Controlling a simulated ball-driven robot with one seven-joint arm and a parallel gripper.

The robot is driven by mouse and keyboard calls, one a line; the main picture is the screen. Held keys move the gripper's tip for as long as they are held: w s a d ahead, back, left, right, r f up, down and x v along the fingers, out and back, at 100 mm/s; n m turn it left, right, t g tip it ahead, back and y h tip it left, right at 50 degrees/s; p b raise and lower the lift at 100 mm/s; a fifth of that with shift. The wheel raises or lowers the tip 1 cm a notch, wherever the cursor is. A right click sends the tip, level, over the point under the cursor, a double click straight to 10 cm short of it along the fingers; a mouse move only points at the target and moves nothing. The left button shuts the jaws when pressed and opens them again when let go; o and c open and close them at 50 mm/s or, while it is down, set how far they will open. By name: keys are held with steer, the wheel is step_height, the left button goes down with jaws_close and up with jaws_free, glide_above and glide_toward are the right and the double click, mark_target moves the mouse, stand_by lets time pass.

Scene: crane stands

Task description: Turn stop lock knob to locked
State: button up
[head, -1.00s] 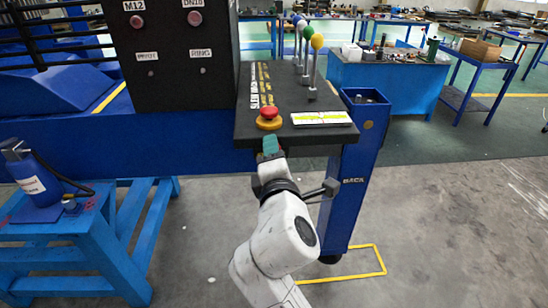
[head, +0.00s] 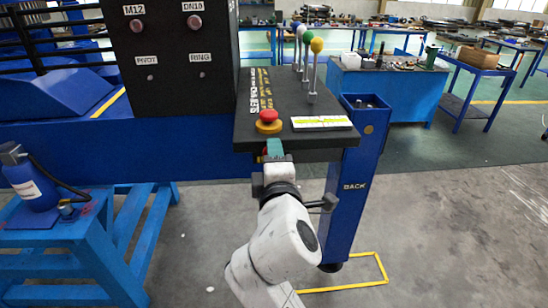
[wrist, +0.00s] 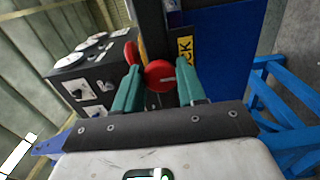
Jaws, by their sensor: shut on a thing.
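The stop lock knob (wrist: 160,76) shows in the wrist view as a round red disc with a short pale mark, lying roughly sideways. My gripper (wrist: 158,70) has one teal finger on each side of it and is shut on it. In the head view my gripper (head: 274,149) is at the front edge of the black control panel (head: 285,90), just below a red mushroom button (head: 268,115) on a yellow base. The knob itself is hidden in the head view.
Levers with coloured balls (head: 316,45) stand on the panel behind a white-and-yellow label plate (head: 321,122). A blue post (head: 350,190) is right of my arm. A blue stand (head: 80,235) with a bottle is at left. Grey floor at right is open.

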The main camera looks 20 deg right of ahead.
steer(key=shift+f, duration=0.15)
steer(key=o, duration=1)
steer(key=b+v, duration=0.1)
steer(key=v, duration=0.9)
steer(key=shift+s+a+b, duration=0.1)
steer(key=shift+s+b, duration=0.2)
steer(key=shift+s, duration=0.1)
